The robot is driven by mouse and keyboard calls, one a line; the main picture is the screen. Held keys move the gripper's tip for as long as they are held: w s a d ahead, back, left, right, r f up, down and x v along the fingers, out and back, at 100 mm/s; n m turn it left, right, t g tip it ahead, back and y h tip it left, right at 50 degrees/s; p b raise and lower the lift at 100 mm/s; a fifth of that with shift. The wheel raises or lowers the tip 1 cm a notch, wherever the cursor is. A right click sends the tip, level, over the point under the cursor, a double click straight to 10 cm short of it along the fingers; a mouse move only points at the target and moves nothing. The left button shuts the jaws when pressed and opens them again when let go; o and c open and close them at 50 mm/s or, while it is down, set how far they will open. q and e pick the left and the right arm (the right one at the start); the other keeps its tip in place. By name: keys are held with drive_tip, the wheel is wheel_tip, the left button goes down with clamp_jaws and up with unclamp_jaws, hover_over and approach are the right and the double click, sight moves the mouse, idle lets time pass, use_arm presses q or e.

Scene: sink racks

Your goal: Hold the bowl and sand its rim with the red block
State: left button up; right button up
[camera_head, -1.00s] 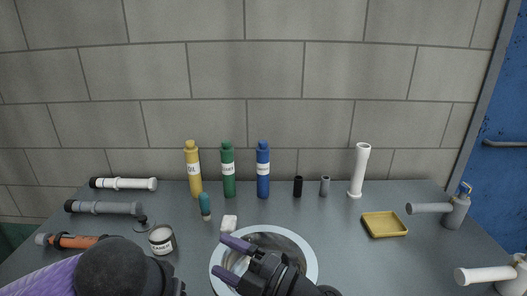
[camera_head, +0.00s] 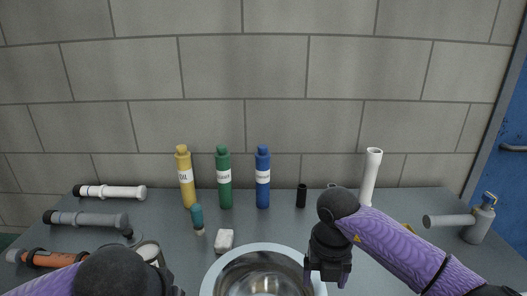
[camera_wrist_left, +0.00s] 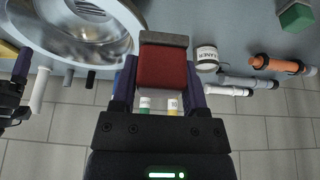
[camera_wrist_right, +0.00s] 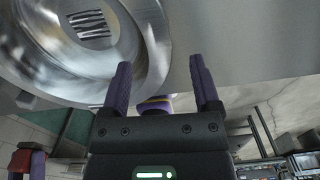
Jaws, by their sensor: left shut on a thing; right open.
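The round metal bowl (camera_head: 222,283) with a pale rim is at the bottom middle of the head view, cut off below. It also shows at the upper left of both wrist views, with dark slots in its floor. The red block (camera_wrist_left: 163,72), grey along its far edge, is held between the fingers of my left gripper (camera_wrist_left: 163,85). In the head view the block is hidden and only my left arm's dark joint shows at lower left. My right gripper (camera_head: 327,276) is open and empty at the bowl's right rim. Contact cannot be told.
Yellow (camera_head: 186,178), green (camera_head: 224,178) and blue (camera_head: 263,178) bottles stand behind the bowl. A white block (camera_head: 224,241) lies near its rim at left. Pipes (camera_head: 110,192) lie at far left. A white tube (camera_head: 371,176) and a grey-handled tool (camera_head: 478,219) are at right.

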sight(321, 294)
use_arm(q)
wheel_tip(321, 294, down, 4)
drive_tip(key=b, duration=0.2)
drive_tip(key=shift+f+b, duration=0.1)
drive_tip(key=shift+b, duration=0.2)
use_arm(e)
wheel_tip(321, 294, down, 6)
drive_tip(key=shift+r, duration=0.15)
drive_tip(key=shift+r, duration=0.1)
drive_tip(key=shift+c, duration=0.4)
drive_tip(key=c, duration=0.9)
